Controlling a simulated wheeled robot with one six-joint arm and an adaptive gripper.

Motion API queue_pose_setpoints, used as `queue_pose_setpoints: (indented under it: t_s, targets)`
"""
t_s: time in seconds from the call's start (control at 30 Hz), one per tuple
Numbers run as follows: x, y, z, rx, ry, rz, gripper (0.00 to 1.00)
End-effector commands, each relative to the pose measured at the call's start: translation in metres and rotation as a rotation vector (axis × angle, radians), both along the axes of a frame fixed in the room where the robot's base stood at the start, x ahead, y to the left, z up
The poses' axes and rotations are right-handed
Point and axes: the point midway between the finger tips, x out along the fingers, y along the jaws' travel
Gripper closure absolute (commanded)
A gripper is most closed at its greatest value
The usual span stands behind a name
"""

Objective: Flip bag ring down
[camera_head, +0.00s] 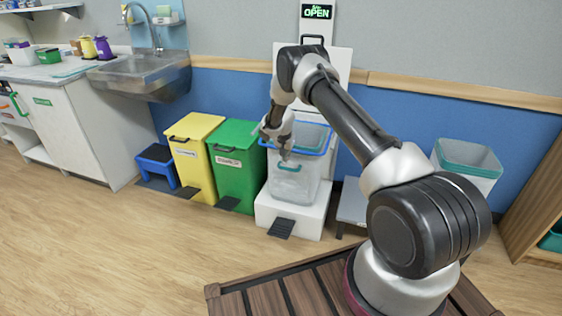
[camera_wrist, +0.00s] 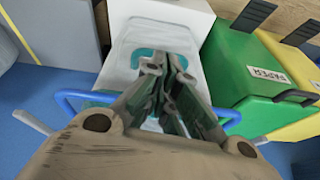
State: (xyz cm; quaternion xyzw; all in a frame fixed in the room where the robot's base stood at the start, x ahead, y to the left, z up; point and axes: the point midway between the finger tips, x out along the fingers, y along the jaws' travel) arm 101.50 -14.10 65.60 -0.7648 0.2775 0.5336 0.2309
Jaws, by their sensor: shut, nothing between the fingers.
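The blue bag ring (camera_head: 318,153) lies around the top of the clear bin (camera_head: 290,183), which has a teal handle on its front. In the wrist view the ring (camera_wrist: 72,98) shows on both sides of my gripper; its middle is hidden behind the fingers. I cannot tell whether it rests fully flat on the rim. My gripper (camera_head: 285,155) points down at the bin's front top edge, over the ring's front. In the wrist view its fingers (camera_wrist: 166,66) are shut and empty, near the teal handle (camera_wrist: 146,56). I cannot tell whether they touch the ring.
The bin stands on a white pedal base (camera_head: 290,218) with a raised white panel (camera_head: 340,62) behind. A green bin (camera_head: 238,165) and a yellow bin (camera_head: 192,150) stand close on the left. A grey stool (camera_head: 352,203) is on the right. The floor in front is clear.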

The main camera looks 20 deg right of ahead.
Motion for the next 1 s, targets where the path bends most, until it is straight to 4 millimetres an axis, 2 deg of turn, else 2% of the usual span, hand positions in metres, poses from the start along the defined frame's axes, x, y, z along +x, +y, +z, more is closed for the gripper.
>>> queue_pose_setpoints:
  t_s: [0.1,0.3,0.5,0.73,1.0]
  targets:
    - [0.005,-0.004,0.031,0.000,-0.012,0.001,1.00]
    - [-0.037,0.025,0.030,-0.002,-0.005,0.007,1.00]
    - [-0.061,0.042,0.032,-0.001,-0.007,0.004,1.00]
    - [-0.074,0.052,0.034,0.000,-0.010,0.003,1.00]
    - [-0.076,0.055,0.034,0.000,-0.011,0.002,1.00]
